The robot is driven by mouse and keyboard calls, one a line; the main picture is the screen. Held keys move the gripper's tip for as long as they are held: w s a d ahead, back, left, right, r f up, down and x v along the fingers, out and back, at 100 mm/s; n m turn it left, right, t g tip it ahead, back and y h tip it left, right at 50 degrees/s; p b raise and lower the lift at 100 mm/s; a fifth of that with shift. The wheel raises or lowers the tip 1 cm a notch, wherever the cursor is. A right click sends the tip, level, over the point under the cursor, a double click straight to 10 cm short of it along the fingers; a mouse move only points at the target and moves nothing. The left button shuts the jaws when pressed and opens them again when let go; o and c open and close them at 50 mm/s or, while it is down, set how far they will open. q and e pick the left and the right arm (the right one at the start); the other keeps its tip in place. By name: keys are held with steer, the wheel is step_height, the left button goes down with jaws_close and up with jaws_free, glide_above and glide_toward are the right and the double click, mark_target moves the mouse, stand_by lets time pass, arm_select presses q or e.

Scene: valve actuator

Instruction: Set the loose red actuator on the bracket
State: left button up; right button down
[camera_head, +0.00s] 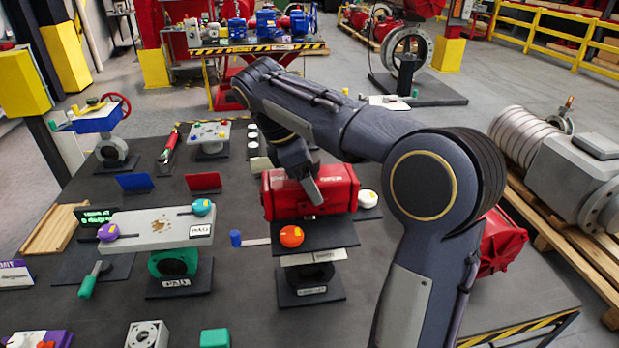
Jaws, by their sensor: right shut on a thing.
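The red actuator (338,192), a boxy red body, is in the middle of the head view. My right gripper (306,186) reaches down onto its top from behind and is shut on it; one dark finger shows against its front face. The bracket (325,237), a dark flat plate on a black valve, is just below and in front of the actuator. An orange knob (291,236) sits on the plate. The actuator overlaps the plate's rear edge in the picture; I cannot tell whether they touch. My left gripper is not in view.
Left of the bracket, a light plate (150,228) with teal and purple knobs stands on a green valve (173,263). Another red body (502,243) is partly hidden behind my right arm. White round pieces (367,198) lie right of the actuator. The table's front right is clear.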

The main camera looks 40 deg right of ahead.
steer(key=shift+r+p, duration=0.15)
steer(key=shift+p, duration=0.95)
stand_by(1.2)
steer(key=shift+f+b, duration=0.65)
steer(key=shift+f, duration=0.55)
stand_by(0.4)
steer(key=shift+c, duration=1.2)
jaws_free()
steer(key=shift+s+a, duration=0.1)
steer(key=shift+o, duration=0.4)
steer(key=shift+f, duration=0.15)
steer(key=v, duration=0.8)
